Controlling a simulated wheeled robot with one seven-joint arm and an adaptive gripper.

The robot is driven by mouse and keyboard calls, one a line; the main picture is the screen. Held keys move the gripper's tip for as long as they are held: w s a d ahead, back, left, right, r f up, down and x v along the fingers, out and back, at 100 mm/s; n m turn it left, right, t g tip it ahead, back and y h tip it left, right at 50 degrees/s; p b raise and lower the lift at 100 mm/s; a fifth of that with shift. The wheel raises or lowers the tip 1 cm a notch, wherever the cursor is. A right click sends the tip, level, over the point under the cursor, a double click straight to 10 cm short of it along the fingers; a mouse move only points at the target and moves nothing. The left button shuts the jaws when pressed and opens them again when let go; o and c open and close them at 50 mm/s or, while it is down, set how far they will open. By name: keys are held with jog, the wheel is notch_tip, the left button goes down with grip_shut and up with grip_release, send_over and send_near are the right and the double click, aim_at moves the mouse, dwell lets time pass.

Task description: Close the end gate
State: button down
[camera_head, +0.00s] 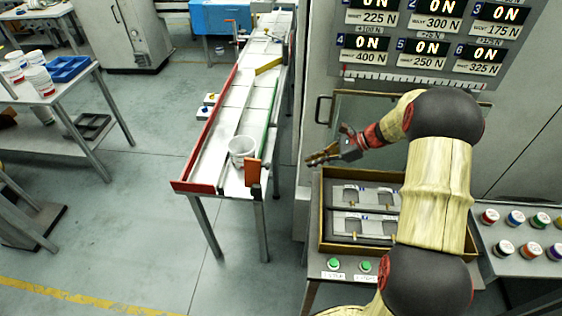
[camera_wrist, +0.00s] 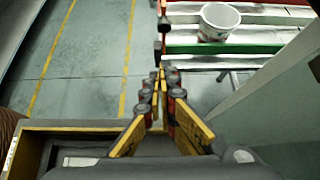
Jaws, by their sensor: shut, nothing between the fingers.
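The end gate looks to be the orange-brown plate (camera_head: 253,172) at the near right corner of the long conveyor table (camera_head: 203,176). It stands upright by the end of the green rail, and the near end left of it looks uncovered. A dark, narrow upright part in the wrist view (camera_wrist: 163,25) appears to be the gate seen edge-on. My gripper (camera_head: 309,160) is shut and empty, to the right of the gate and apart from it. In the wrist view its fingertips (camera_wrist: 158,74) point toward that part. A white cup (camera_head: 242,151) stands on the conveyor just behind the gate.
A yellow-edged tray (camera_head: 322,215) with grey fixtures lies below my gripper.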

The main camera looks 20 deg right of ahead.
jog(key=a+r+b+x, duration=0.1)
jog(key=r+b+x, duration=0.1)
jog(key=x, duration=1)
jog(key=shift+w+a+f, duration=0.25)
jog(key=shift+w+a, duration=0.2)
jog(key=shift+w, duration=0.1)
jog(key=shift+r, duration=0.1)
jog(key=shift+w+a+r+h+p, duration=0.15)
jog(key=shift+a+r+h+p, duration=0.15)
jog(key=shift+p, duration=0.65)
